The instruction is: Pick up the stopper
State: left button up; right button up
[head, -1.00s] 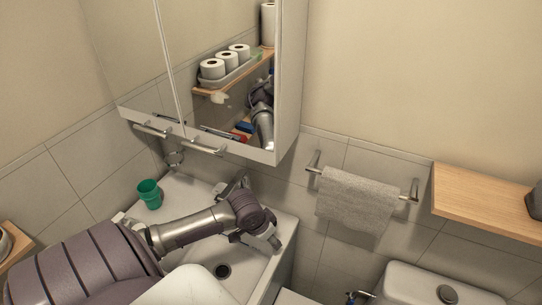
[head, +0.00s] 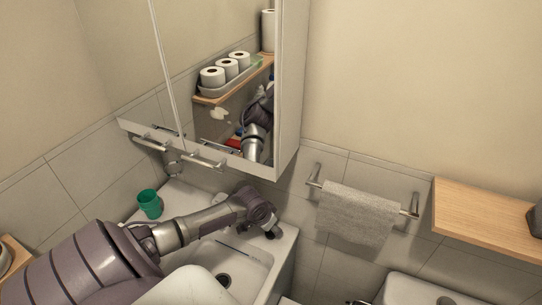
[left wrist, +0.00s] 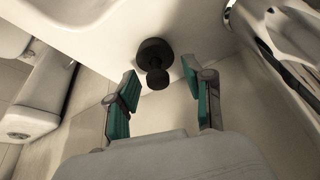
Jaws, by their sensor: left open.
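The stopper (left wrist: 154,62) is a small black piece with a wide round disc and a narrower knob. In the left wrist view it rests on the pale sink surface near the rim, with its knob toward my gripper. My left gripper (left wrist: 159,72) is open, its two green-padded fingers on either side of the stopper's knob with gaps on both sides. In the head view my left gripper (head: 270,228) is over the right back corner of the sink. There I cannot clearly tell the stopper from the dark fingers.
The sink (head: 262,256) has a dark drain (head: 223,281). A green cup (head: 149,204) stands at its left back. The chrome faucet (left wrist: 285,40) is close at the right in the wrist view. A mirror cabinet (head: 225,110) hangs above; a towel (head: 357,212) hangs on the right.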

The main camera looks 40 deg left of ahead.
pick_arm(q)
jog(key=shift+s, duration=0.1)
jog(key=shift+c, duration=0.2)
grip_shut()
jog(key=shift+r, duration=0.1)
